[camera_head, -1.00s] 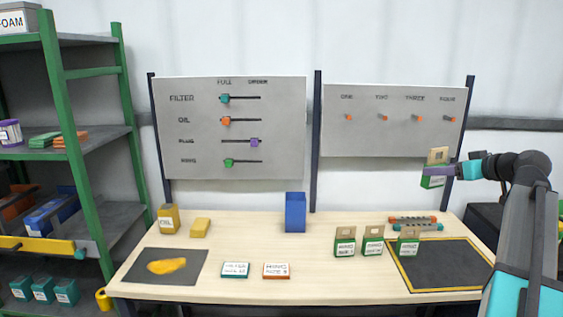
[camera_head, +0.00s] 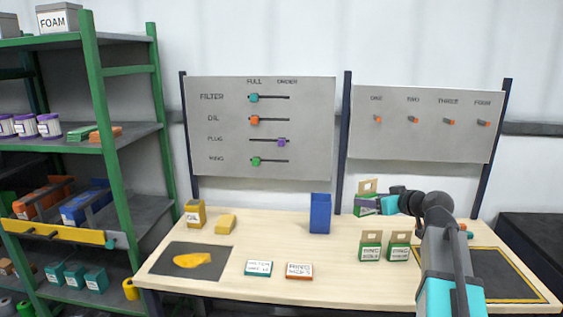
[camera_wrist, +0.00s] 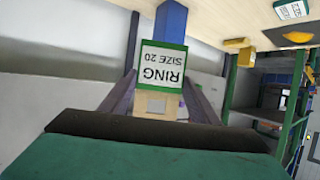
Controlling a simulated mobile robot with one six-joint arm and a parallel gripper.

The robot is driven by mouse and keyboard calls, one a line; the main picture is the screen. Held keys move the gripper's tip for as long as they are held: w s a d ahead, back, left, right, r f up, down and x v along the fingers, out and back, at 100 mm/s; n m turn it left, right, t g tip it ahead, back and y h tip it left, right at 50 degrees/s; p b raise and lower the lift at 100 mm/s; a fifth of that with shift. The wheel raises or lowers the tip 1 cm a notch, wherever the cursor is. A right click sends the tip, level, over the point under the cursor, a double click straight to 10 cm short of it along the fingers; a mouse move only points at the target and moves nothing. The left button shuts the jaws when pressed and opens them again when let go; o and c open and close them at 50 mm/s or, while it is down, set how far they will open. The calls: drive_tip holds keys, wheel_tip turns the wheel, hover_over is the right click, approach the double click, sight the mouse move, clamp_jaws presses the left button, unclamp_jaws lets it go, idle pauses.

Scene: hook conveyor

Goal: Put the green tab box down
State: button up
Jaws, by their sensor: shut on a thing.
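My gripper (camera_wrist: 158,98) is shut on a green tab box, which shows in the wrist view (camera_wrist: 162,68) with an upside-down label reading RING SIZE 20. In the head view the held box (camera_head: 366,206) is near the table's back edge, right of the blue box, tab upward. I cannot tell how far above the table it is. Two similar green tab boxes, one left (camera_head: 370,247) and one right (camera_head: 399,247), stand on the table in front of it. My arm hides the table to their right.
The blue box (camera_head: 320,214) stands at the back of the table (camera_head: 240,215). A yellow oil box (camera_head: 195,214) and yellow block (camera_head: 226,224) are at the back left. A black mat with yellow border (camera_head: 495,275) lies at the right. The table's middle is clear.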

drive_tip(key=a+f+m+h, duration=0.1)
drive_tip(key=a+f, duration=0.3)
drive_tip(key=a, duration=0.4)
drive_tip(key=a+f+h, duration=0.1)
drive_tip(key=a+f, duration=0.3)
drive_tip(key=a, duration=0.4)
drive_tip(key=d+r+m+h, duration=0.2)
drive_tip(key=d, duration=0.1)
drive_tip(key=d+r+m+t+h, duration=0.1)
drive_tip(key=shift+s+d+r+m, duration=0.15)
drive_tip(key=shift+s+r+m, duration=0.1)
drive_tip(key=shift+r+m, duration=0.05)
drive_tip(key=shift+d, duration=0.1)
